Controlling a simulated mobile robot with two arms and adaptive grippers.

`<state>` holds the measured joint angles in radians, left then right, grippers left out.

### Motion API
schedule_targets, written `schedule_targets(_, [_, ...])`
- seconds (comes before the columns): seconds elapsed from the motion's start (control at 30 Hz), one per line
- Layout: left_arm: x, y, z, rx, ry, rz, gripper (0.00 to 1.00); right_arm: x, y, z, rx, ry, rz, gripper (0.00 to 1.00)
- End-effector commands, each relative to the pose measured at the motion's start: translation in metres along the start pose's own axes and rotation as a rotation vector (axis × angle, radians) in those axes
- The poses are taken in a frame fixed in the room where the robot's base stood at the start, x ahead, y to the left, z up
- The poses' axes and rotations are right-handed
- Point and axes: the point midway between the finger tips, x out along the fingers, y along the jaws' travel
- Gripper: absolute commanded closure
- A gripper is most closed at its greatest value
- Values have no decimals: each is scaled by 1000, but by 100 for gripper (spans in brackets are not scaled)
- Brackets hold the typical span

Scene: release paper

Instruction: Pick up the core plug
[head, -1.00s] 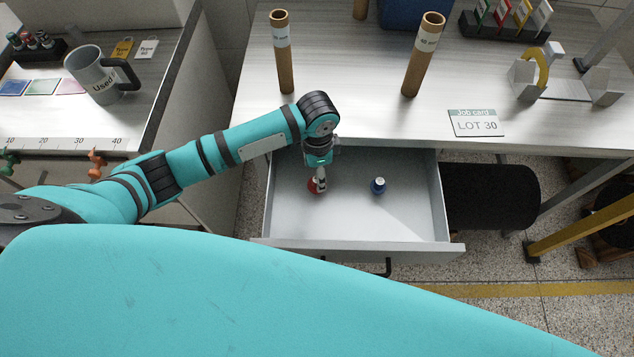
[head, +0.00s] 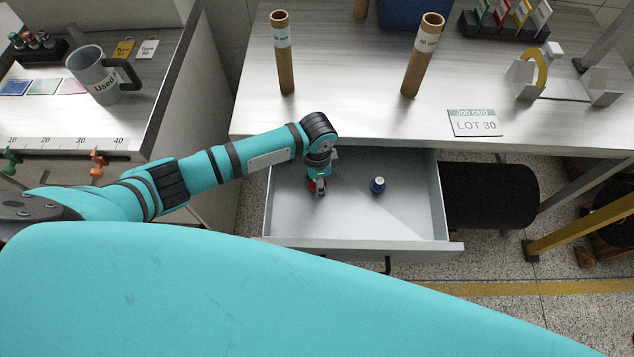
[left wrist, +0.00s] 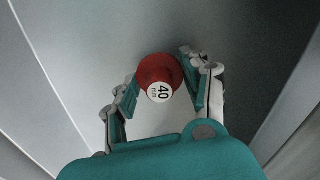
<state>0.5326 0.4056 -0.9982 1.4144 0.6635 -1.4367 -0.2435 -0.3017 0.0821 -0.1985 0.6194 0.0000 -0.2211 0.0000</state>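A red core plug (left wrist: 160,76) with a round white "40 mm" label lies in the open drawer (head: 345,222). In the head view it is mostly hidden behind my left gripper (head: 318,189), with a little red (head: 311,185) showing. In the left wrist view my left gripper (left wrist: 159,84) has its fingers spread on both sides of the red plug, very close to it. I see no clear grip. A blue core plug (head: 377,186) with a pale top stands in the drawer to the right. My right gripper is not in view.
Two cardboard tubes (head: 284,55) (head: 423,58) stand on the bench (head: 355,110) behind the drawer. A "LOT 30" job card (head: 474,123) lies to their right. A grey "Used" mug (head: 95,78) stands on the left bench. The drawer's right side is clear around the blue plug.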

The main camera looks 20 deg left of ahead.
Motion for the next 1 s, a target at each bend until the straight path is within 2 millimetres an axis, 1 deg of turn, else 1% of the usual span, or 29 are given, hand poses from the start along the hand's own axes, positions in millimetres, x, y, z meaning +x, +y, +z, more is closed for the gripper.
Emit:
schedule_targets(0.03, [0, 0, 0, 0, 0, 0, 68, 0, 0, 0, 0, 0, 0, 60])
schedule_targets(0.1, [0, 0, 0, 0, 0, 0, 78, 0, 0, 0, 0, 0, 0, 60])
schedule_targets(0.3, [-1, 0, 0, 0, 0, 0, 78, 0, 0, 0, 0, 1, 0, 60])
schedule_targets(0.4, [-6, -1, 0, 0, 1, -1, 78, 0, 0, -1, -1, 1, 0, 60])
schedule_targets(0.47, [-13, -1, -1, 0, 3, -2, 78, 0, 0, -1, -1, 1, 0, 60])
schedule_targets(0.8, [-78, -1, -1, 1, 3, -2, 78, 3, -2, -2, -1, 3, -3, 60])
schedule_targets(0.9, [-91, -1, -1, 0, 3, 0, 78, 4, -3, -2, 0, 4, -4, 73])
schedule_targets(1.0, [-98, -1, 0, 0, 1, 0, 78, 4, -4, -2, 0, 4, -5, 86])
